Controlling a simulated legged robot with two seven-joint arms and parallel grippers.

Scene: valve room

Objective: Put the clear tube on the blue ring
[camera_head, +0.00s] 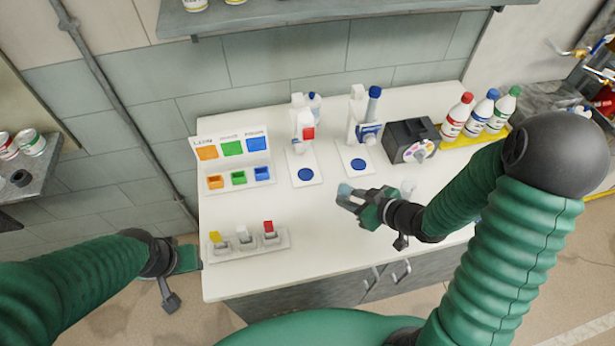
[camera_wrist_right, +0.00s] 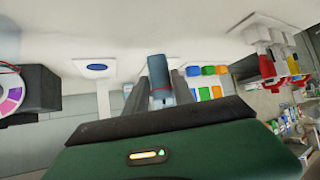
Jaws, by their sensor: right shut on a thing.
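My right gripper (camera_head: 350,196) is shut on the clear tube (camera_head: 344,189), above the front middle of the white table. In the right wrist view, the tube (camera_wrist_right: 159,74) shows a dark blue-grey upper part and a clear part between the two fingers. A blue ring (camera_wrist_right: 97,67) also shows in the right wrist view. My left gripper (camera_head: 184,259) is beside the table's left edge; its fingers are unclear.
White dispensers (camera_head: 302,125) stand behind the plates. A black box (camera_head: 410,140) with a colour wheel and several capped bottles (camera_head: 480,116) stand to the right. A sorting tray (camera_head: 232,165) and a switch block (camera_head: 248,241) are at left. Bare table lies between.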

